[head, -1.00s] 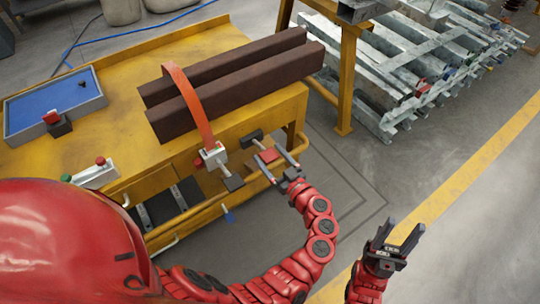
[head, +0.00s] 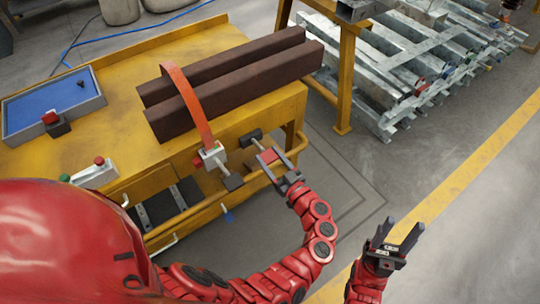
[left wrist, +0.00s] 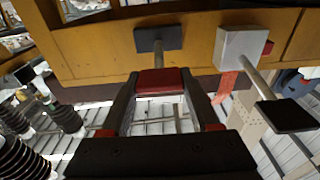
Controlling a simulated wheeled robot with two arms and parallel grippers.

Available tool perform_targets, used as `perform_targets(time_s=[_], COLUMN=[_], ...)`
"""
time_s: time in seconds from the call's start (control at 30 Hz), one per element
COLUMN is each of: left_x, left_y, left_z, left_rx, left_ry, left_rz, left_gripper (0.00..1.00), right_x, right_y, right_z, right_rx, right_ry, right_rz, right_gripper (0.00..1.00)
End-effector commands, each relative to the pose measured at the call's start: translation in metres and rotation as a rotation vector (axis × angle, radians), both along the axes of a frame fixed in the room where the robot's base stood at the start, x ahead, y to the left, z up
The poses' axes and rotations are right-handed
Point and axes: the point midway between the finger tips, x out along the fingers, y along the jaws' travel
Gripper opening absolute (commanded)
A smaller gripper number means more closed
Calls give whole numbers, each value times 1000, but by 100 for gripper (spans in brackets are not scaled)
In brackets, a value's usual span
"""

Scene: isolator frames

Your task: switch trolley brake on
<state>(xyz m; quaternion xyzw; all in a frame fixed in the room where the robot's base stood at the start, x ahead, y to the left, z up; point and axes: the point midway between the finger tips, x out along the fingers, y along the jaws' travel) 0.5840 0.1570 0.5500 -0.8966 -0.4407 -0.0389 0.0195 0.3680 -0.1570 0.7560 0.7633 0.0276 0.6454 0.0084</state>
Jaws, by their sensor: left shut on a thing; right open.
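The yellow trolley (head: 120,100) fills the left of the head view. A brake lever with a red grip (head: 268,156) sticks out from its side, with a dark block (head: 250,138) at its root. My left gripper (head: 272,160) is shut on the red grip. In the left wrist view the red grip (left wrist: 160,80) sits between the two fingers, on a thin stem running to the dark block (left wrist: 158,39). My right gripper (head: 403,236) is open and empty, over the floor at the lower right.
A grey box with a black-ended handle (head: 212,158) sits close left of the lever; an orange strap (head: 190,105) rises from it over dark beams (head: 240,80). A yellow rail (head: 205,215) runs along the trolley. Metal frames (head: 410,70) lie at the back right.

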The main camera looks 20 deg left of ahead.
Motion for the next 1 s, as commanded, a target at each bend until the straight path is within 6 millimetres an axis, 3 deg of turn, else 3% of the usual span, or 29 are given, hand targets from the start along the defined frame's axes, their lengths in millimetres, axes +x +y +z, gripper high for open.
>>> perform_targets(time_s=[0.2, 0.43, 0.87, 0.9, 1.0], left_x=[0, 1, 0, 0, 0], left_y=[0, 0, 1, 1, 1], left_z=[-19, -34, -40, -40, -39], left_rx=[107, 109, 105, 105, 106], left_ry=[-77, -81, -79, -79, -81], left_rz=[-5, -5, -6, -6, -6], left_gripper=[0, 0, 0, 70, 88], right_x=[0, 0, 0, 0, 0], right_y=[0, 0, 0, 0, 0], right_z=[-18, -15, -15, -15, -15], right_rx=[0, 0, 0, 0, 0], right_ry=[0, 0, 0, 0, 0], right_rz=[0, 0, 0, 0, 0], right_gripper=[50, 50, 50, 50, 50])
